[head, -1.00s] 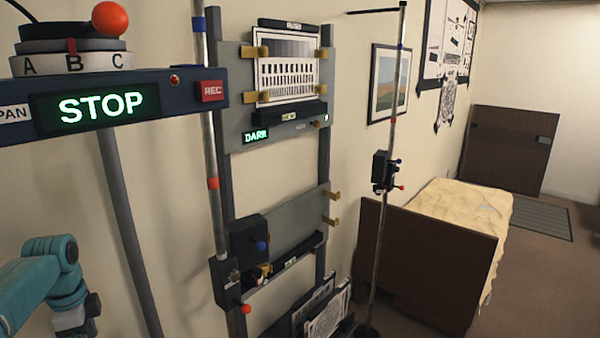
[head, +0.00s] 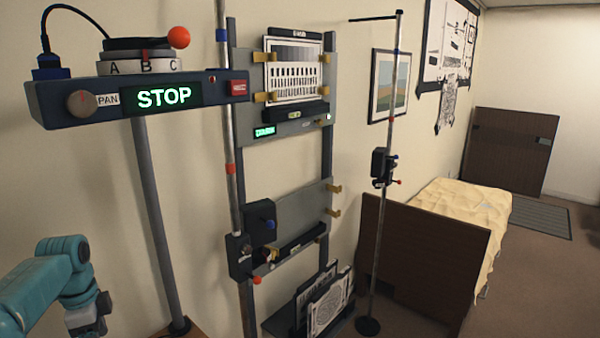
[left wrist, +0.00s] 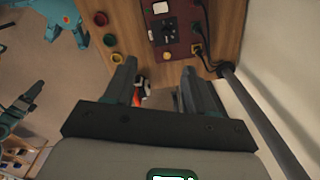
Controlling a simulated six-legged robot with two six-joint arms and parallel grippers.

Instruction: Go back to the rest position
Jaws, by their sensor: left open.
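My left arm comes in at the lower left of the head view, teal, with its grey wrist end at the bottom edge; the jaws are not shown there. In the left wrist view my left gripper (left wrist: 158,85) has its two fingers spread apart. Nothing is held between them. A small red and white item (left wrist: 140,97) shows in the gap, beyond the fingers; I cannot tell what it is.
A control box (head: 140,97) reading STOP stands on a grey post. A wall rack (head: 290,130) holds a striped chart (head: 295,72). A thin stand (head: 388,120) and a brown panel (head: 425,260) are at right. A wooden surface with colored cups (left wrist: 110,40) is below the left wrist.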

